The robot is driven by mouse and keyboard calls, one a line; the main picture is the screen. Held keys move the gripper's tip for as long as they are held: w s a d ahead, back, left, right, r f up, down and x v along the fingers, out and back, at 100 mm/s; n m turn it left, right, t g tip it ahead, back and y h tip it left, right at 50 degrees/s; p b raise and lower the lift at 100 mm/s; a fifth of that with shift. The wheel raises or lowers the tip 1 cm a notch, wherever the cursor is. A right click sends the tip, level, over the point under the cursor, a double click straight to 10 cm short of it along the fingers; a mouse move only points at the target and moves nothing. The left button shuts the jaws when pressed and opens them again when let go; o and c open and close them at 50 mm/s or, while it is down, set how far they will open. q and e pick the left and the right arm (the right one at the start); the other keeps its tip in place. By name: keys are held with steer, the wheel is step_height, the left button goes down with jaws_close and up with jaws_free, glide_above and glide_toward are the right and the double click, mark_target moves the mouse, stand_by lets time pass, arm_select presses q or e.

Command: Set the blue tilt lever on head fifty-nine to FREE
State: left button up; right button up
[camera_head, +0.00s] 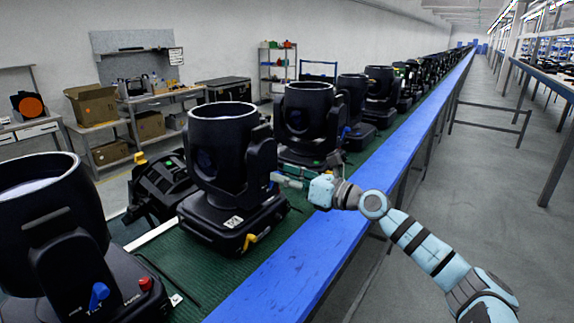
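Black moving heads stand in a row on a green-topped bench. The middle one (222,150) has its yoke upright, a small label and a yellow lever (249,242) at its base; no blue lever shows clearly on it. The near-left head (50,235) has a blue lever (98,296) on its base, beside a red knob (146,284). Another blue lever (346,131) shows on a head farther along. I cannot read which head is fifty-nine. My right gripper (280,179) is beside the middle head's yoke; contact and finger opening are unclear. My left gripper is out of view.
The bench's blue edge (300,262) runs away to the back right. A dark unit (158,186) lies tilted behind the middle head. Shelves with cardboard boxes (92,104) stand along the left wall. The aisle floor on the right (490,190) is clear.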

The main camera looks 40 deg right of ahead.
jaws_close()
steer(key=shift+n, duration=0.3)
steer(key=n, duration=0.2)
steer(key=a+n+b, duration=0.1)
steer(key=n+b, duration=0.1)
steer(key=n, duration=0.1)
steer(key=shift+s+a+n, duration=0.25)
steer(key=shift+a+n, duration=0.05)
steer(key=n+b, duration=0.1)
steer(key=n, duration=0.1)
steer(key=shift+s+a+n+b, duration=0.1)
steer(key=shift+a+n+b, duration=0.2)
steer(key=shift+a+b, duration=0.1)
steer(key=shift+s+a+f+n+b, duration=0.1)
steer(key=shift+a+n+b, duration=0.1)
steer(key=shift+n+b, duration=0.5)
steer(key=shift+s+a+f+n+b, duration=0.15)
steer(key=shift+n+b, duration=0.3)
steer(key=shift+n, duration=0.45)
steer(key=shift+w+a+r, duration=0.1)
